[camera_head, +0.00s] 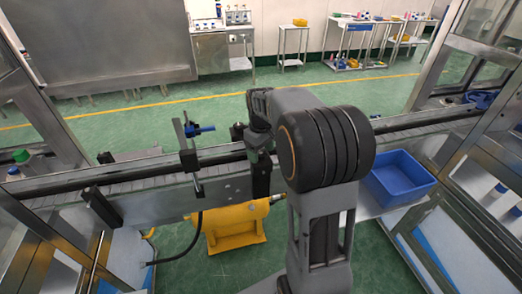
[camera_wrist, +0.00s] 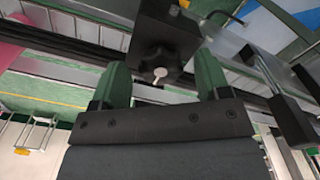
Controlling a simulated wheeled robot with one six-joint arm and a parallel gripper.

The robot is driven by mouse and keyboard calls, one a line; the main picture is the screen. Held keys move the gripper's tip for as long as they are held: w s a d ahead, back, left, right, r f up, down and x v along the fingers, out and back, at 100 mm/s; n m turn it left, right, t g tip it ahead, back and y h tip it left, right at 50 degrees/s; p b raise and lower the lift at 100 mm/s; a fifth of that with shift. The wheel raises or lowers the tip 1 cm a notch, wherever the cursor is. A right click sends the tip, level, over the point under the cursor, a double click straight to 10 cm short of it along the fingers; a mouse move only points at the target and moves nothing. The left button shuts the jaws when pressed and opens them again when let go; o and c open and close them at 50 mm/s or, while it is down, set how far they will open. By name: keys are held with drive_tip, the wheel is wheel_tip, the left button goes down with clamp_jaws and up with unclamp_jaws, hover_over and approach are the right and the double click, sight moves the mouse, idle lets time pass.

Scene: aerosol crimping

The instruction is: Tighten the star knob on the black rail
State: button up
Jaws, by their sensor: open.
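In the wrist view, the black star knob (camera_wrist: 157,64) with a pale bolt in its middle sits on a black block (camera_wrist: 162,28). My gripper (camera_wrist: 162,76) is open, with one green finger on each side of the knob. The fingers look apart from it, though depth is hard to judge. In the head view, my gripper (camera_head: 258,146) is at the near side of the conveyor, by the black rail (camera_head: 130,176). The knob cannot be made out there because my arm and gripper cover that spot.
A post with a blue-handled clamp (camera_head: 200,130) stands on the conveyor left of my gripper. A yellow machine (camera_head: 234,226) sits below. A blue bin (camera_head: 399,178) is at right. Metal frames flank both sides. Green floor lies open beyond the conveyor.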

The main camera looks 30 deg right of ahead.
sight(261, 152)
wheel_tip(261, 152, up, 14)
idle(0.7)
drive_tip(key=shift+f, duration=0.1)
idle(0.3)
